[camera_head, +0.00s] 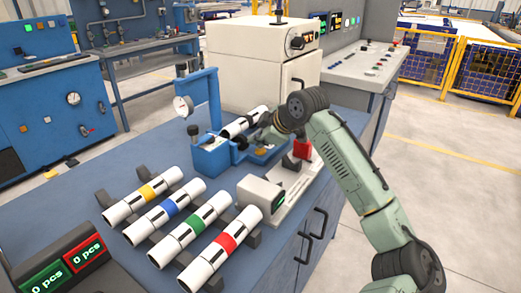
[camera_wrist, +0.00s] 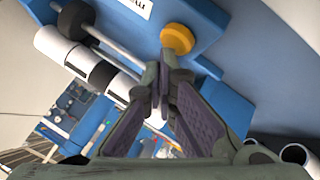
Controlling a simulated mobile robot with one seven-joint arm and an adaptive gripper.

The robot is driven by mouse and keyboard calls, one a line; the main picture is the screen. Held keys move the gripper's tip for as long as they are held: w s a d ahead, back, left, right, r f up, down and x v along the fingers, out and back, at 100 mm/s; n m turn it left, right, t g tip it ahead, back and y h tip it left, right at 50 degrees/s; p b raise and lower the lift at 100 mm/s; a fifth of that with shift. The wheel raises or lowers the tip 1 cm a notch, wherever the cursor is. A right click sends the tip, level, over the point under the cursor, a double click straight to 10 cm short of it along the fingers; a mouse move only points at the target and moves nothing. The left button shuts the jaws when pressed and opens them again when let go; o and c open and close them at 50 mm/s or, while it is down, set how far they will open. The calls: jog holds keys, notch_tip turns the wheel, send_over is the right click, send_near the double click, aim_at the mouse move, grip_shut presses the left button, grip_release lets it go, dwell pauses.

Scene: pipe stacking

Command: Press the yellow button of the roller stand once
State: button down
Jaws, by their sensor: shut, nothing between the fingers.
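The yellow button (camera_wrist: 177,39) is a round knob on the blue roller stand (camera_wrist: 215,20) in the wrist view. My gripper (camera_wrist: 163,70) is shut and empty, its fingertips just below the button in the picture; I cannot tell whether they touch it. In the head view the blue roller stand (camera_head: 208,162) is on the bench, and my arm reaches over its right side. A white and black pipe (camera_head: 238,126) lies on the stand. The pipe also shows left of my fingers in the wrist view (camera_wrist: 55,46).
Several white pipes with yellow, blue, green and red bands, such as the red one (camera_head: 227,241), lie on racks at the front of the blue bench (camera_head: 90,215). A blue post with a gauge (camera_head: 183,106) rises by the stand. A cream cabinet (camera_head: 240,65) stands behind.

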aim_at(259, 150)
jog(key=shift+f, duration=0.45)
dwell(0.6)
jog(key=shift+r+p, duration=0.55)
jog(key=shift+r, duration=0.3)
jog(key=shift+r, duration=0.15)
notch_tip(259, 150, up, 5)
jog(key=p, duration=0.4)
dwell(0.6)
